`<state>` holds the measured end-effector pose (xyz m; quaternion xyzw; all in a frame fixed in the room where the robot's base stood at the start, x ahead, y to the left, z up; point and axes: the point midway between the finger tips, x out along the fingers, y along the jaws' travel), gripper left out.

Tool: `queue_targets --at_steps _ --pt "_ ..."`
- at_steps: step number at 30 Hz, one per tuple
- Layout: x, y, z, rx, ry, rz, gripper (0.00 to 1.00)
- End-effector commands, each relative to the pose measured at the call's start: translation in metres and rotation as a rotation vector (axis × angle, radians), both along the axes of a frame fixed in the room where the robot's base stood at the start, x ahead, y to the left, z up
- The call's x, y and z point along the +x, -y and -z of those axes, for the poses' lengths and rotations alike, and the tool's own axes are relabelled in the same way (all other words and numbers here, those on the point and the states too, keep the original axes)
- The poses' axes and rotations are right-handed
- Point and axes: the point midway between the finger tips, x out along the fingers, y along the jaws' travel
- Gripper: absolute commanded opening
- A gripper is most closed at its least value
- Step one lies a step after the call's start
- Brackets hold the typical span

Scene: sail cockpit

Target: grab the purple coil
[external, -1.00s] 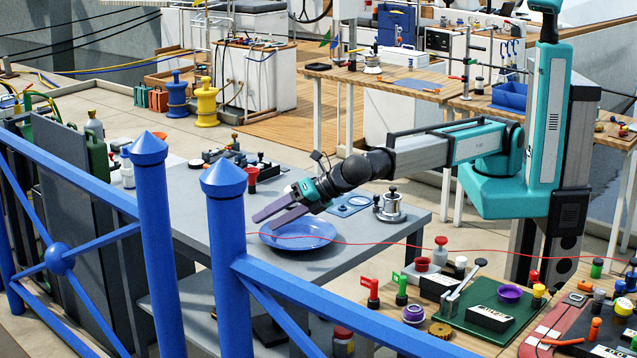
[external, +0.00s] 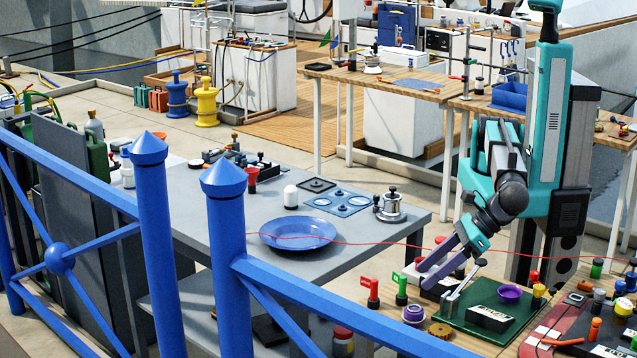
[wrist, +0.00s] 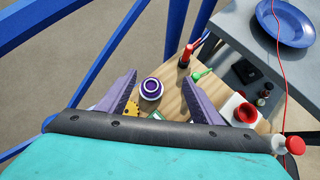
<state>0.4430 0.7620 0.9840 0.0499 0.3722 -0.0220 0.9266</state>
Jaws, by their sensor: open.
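The purple coil (external: 413,314), a small round purple piece with a pale centre, sits on the wooden table at its front left part. In the wrist view the coil (wrist: 151,89) shows between my two fingers, nearer the left one, with a white ring round a dark purple middle. My gripper (external: 422,277) is open and empty, pointing down and left above the table. In the external view its fingertips are above and a little right of the coil, apart from it. In the wrist view both fingers of my gripper (wrist: 160,78) are spread wide.
A yellow gear (external: 440,331) lies beside the coil. Red (external: 371,292) and green (external: 401,290) upright pieces stand behind it. A green board (external: 480,318) with a purple bowl (external: 510,293) is at right. A blue railing (external: 330,298) runs along the front. A thin red line crosses the view.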

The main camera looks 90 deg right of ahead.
Motion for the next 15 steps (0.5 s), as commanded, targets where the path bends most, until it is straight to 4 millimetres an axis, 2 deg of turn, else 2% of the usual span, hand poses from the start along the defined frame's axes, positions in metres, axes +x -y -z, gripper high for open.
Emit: queue_targets --at_steps 1,3,6,9,15 --pt "-0.019 -0.008 0.0 -0.019 -0.006 -0.023 0.59" --pt "-0.038 -0.013 0.001 -0.043 -0.013 -0.049 0.59" --pt "-0.054 -0.018 0.001 -0.066 -0.019 -0.07 0.59" --pt "-0.061 -0.019 0.002 -0.076 -0.021 -0.079 0.59" --pt "-0.061 -0.019 0.002 -0.077 -0.022 -0.08 0.59"
